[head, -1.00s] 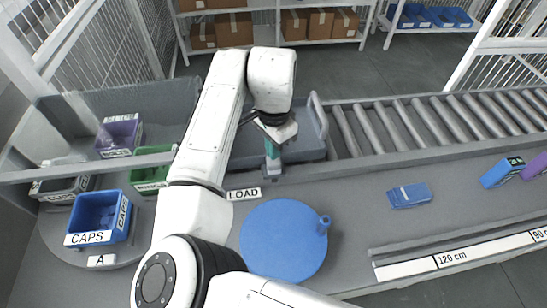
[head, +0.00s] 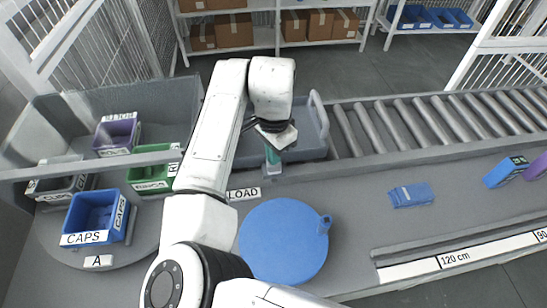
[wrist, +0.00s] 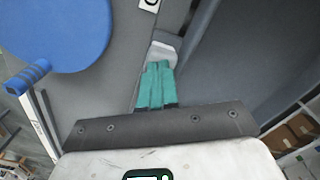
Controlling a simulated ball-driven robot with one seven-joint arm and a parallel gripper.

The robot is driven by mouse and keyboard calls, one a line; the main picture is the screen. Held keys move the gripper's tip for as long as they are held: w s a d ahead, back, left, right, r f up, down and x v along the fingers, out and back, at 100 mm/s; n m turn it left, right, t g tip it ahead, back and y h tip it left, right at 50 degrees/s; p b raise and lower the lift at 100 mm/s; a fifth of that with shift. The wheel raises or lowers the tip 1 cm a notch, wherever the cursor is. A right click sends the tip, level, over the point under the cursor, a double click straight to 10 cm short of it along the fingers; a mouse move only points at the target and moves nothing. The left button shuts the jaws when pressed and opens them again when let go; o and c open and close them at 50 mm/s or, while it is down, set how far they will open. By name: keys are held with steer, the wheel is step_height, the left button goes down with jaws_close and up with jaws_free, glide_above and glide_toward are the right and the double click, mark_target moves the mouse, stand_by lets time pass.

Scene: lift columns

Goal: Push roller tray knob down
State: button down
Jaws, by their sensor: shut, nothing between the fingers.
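My gripper (head: 272,155) has teal fingers pressed together, with nothing between them. It points down at the near edge of the grey roller tray (head: 306,147), just behind the LOAD label. In the wrist view the teal fingers (wrist: 155,84) end at a light grey piece (wrist: 160,52), which may be the tray's knob. The fingertips overlap it in the picture; I cannot tell if they touch it. The tray has a raised grey loop handle (head: 319,110) at its right side. My arm hides the tray's left part.
The roller conveyor (head: 440,120) runs right. Labelled bins, including the blue CAPS bin (head: 95,217), stand left. A flat blue item (head: 411,195) lies on the right counter.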

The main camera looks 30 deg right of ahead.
steer(key=shift+f, duration=0.35)
steer(key=shift+r, duration=0.2)
step_height(320, 180, up, 9)
steer(key=p, duration=0.7)
steer(key=shift+f+p, duration=0.15)
steer(key=shift+p, duration=0.15)
